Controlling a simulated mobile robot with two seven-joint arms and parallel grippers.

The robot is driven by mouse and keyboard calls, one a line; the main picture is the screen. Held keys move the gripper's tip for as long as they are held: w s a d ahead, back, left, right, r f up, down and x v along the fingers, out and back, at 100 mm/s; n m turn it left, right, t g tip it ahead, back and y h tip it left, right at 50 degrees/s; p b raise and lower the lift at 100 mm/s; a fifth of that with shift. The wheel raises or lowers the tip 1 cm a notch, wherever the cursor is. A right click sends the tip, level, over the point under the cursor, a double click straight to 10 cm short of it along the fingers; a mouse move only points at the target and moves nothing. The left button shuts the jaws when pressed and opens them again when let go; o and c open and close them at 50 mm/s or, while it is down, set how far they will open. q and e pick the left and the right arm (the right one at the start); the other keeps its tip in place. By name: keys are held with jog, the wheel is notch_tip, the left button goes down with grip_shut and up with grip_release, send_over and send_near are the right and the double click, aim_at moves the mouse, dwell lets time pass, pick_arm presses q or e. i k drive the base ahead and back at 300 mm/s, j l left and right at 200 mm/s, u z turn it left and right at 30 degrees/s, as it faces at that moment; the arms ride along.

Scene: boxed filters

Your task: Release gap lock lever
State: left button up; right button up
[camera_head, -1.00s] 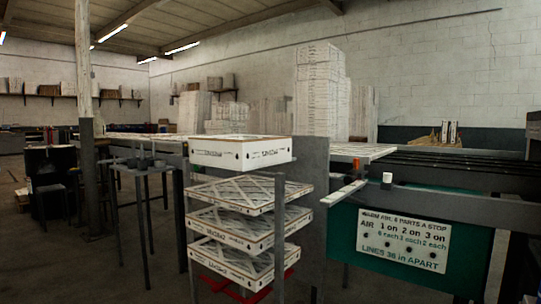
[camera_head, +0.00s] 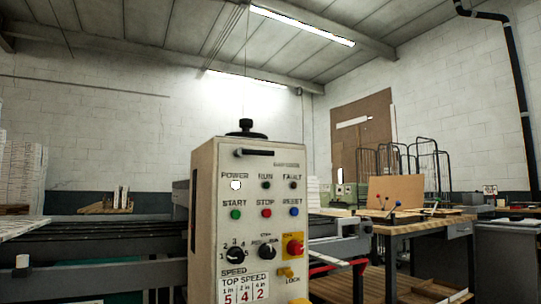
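A beige control box (camera_head: 208,205) stands in the middle of the view. A small yellow lever (camera_head: 286,273) sits low on its front right, beside the printed word LOCK. A short black bar handle (camera_head: 253,152) lies level near the top of the front, with a small unreadable label below its right end. A black knob (camera_head: 246,131) stands on the box's top. I cannot tell for sure which of these is the gap lock lever. Neither of my grippers is in view.
The box front has a red stop button (camera_head: 266,213), dark dials (camera_head: 235,254) and a red-and-yellow switch (camera_head: 294,247). A conveyor (camera_head: 110,231) runs behind at left. A wooden workbench (camera_head: 420,225) stands at right, with a carton on it.

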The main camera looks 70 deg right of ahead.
aim_at(241, 151)
jog(key=z, duration=1.85)
